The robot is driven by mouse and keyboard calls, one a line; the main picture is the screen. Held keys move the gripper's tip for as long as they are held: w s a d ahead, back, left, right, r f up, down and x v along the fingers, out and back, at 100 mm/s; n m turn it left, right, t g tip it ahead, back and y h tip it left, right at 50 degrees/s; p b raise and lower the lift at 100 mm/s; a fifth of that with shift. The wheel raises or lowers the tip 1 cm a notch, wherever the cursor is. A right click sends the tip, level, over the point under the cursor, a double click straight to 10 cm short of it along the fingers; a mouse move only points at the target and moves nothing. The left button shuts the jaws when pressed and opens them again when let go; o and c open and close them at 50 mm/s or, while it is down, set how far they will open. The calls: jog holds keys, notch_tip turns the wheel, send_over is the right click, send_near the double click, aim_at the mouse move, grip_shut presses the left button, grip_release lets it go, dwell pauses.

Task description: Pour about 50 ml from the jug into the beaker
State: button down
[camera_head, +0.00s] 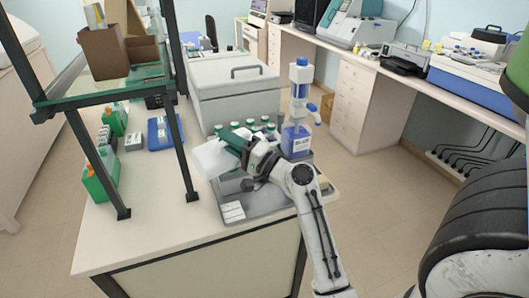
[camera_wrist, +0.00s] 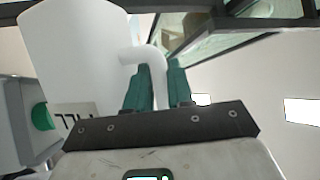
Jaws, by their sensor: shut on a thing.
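The white jug (camera_head: 212,158) is held above the grey tray on the bench and looks tilted in the head view. In the wrist view its white body (camera_wrist: 75,55) fills the upper left. Its curved handle (camera_wrist: 143,54) runs between the green fingers. My gripper (camera_head: 236,143) is shut on that handle, also seen in the wrist view (camera_wrist: 154,88). I cannot make out the beaker in either view; the jug and gripper cover part of the tray. The jug's contents do not show.
The grey tray (camera_head: 262,206) holds a white label card (camera_head: 232,212). Several green-capped bottles (camera_head: 250,124) stand behind my gripper. A blue-and-white dispenser bottle (camera_head: 297,138) stands to the right. A shelf frame post (camera_head: 178,140) rises at the left, near a blue rack (camera_head: 160,136).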

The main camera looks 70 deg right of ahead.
aim_at(217, 149)
jog(key=shift+a+r, duration=0.1)
jog(key=shift+r, duration=0.05)
dwell(0.5)
jog(key=shift+w+a, duration=0.1)
jog(key=shift+a, duration=0.05)
jog(key=shift+m+t+h, duration=0.3)
jog(key=shift+m, duration=0.2)
dwell(0.9)
jog(key=n+p, duration=0.1)
jog(key=w+a+n+g+y+p, duration=0.1)
jog(key=n, duration=0.1)
jog(key=a+r+n+p, duration=0.1)
jog(key=shift+w+a+n+y, duration=0.25)
jog(key=shift+w+n+y, duration=0.05)
jog(key=shift+w+y, duration=0.1)
jog(key=shift+f+g, duration=0.2)
jog(key=shift+g, duration=0.1)
jog(key=shift+a+r+n+p, duration=0.1)
jog(key=shift+r+n+p, duration=0.3)
jog(key=shift+n, duration=0.3)
jog(key=shift+w+f+g+y, duration=0.1)
jog(key=shift+g+y, duration=0.2)
jog(key=shift+y, duration=0.1)
jog(key=shift+n, duration=0.3)
